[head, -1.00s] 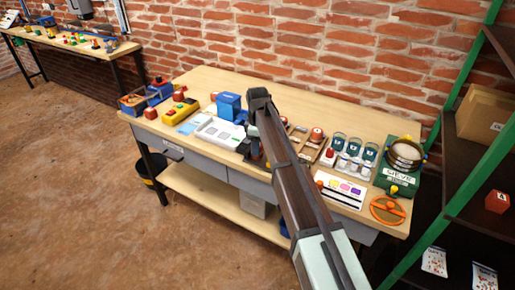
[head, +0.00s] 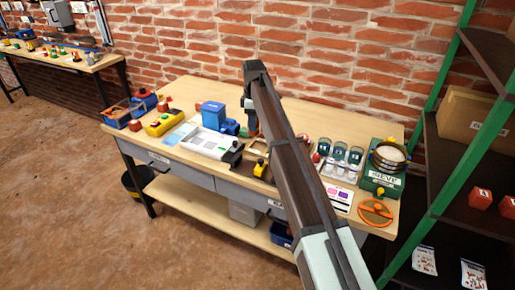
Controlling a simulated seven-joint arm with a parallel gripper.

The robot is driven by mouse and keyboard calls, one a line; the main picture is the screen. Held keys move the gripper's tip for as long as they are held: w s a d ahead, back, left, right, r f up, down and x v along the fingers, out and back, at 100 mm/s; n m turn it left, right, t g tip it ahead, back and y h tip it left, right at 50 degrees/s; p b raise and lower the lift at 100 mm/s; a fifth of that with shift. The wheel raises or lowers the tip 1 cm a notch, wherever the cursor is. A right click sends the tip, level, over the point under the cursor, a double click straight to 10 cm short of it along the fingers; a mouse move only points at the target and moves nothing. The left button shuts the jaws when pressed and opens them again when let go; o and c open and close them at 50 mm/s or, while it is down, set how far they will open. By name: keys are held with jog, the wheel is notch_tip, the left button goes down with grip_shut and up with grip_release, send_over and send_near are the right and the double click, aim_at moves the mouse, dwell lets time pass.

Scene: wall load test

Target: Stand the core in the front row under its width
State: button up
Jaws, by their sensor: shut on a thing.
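My dark arm crosses the middle of the bench from the lower right, up to a raised joint near the wall. Only a small dark and orange part shows beyond it, above the bench; my fingertips and anything between them are hidden behind the arm. I cannot single out the core. A white board (head: 200,141) with pale markings lies left of the arm, with a blue box-shaped device (head: 212,115) at its back. A white sheet with coloured patches (head: 341,194) lies right of the arm. Two rows of containers (head: 340,152) stand behind it; their labels are too small to read.
A green sieve stand (head: 380,183) and an orange ring-shaped tool (head: 376,211) fill the bench's right end. A yellow control box (head: 164,123) and blue bins (head: 116,114) are at the left. A green-framed shelf (head: 440,165) stands close on the right. The back strip of the bench is clear.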

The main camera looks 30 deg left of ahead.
jog(key=shift+w+d+f, duration=0.1)
jog(key=shift+w+f, duration=0.65)
jog(key=shift+f, duration=0.95)
jog(key=shift+w+a+f, duration=0.1)
jog(key=shift+w+f, duration=0.6)
jog(key=shift+f, duration=0.95)
jog(key=shift+w+d+f, duration=0.1)
jog(key=shift+w+f, duration=0.65)
jog(key=shift+f, duration=0.95)
jog(key=shift+f, duration=0.15)
jog(key=o, duration=1.3)
jog(key=shift+c, duration=0.2)
notch_tip(320, 180, up, 12)
